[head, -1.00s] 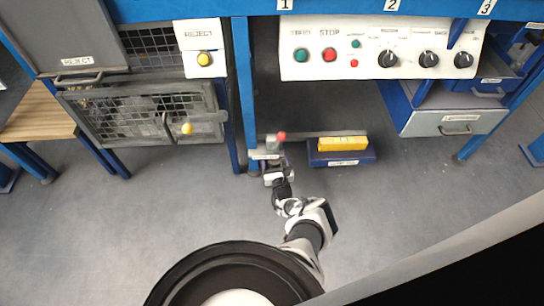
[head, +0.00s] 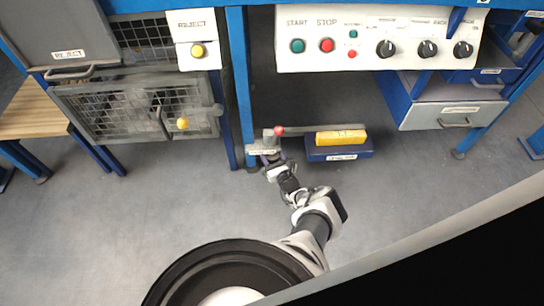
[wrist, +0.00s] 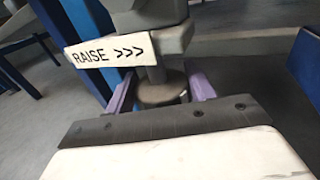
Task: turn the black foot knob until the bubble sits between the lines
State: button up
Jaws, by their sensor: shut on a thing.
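The black foot knob (wrist: 160,92) shows in the wrist view as a dark round disc under a grey foot bracket, below a white label reading "RAISE >>>" (wrist: 110,52). My gripper (wrist: 162,94) has its purple fingers on either side of the knob and is shut on it. In the head view my gripper (head: 272,164) is low at the foot of the blue leg, and the knob is hidden there. A yellow bar (head: 341,137), which looks like the level, lies on a blue block (head: 338,153) to the right. Its bubble and lines are too small to read.
A red ball (head: 279,131) tops the bracket, with a grey rail (head: 320,129) running right. The blue leg (head: 240,90) and wire-mesh reject bin (head: 135,110) are on the left. The control panel (head: 375,40) is above, the drawer (head: 450,105) right. The front floor is clear.

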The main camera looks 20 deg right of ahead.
jog(key=shift+y, duration=0.3)
jog(key=o, duration=1)
jog(key=shift+s, duration=0.1)
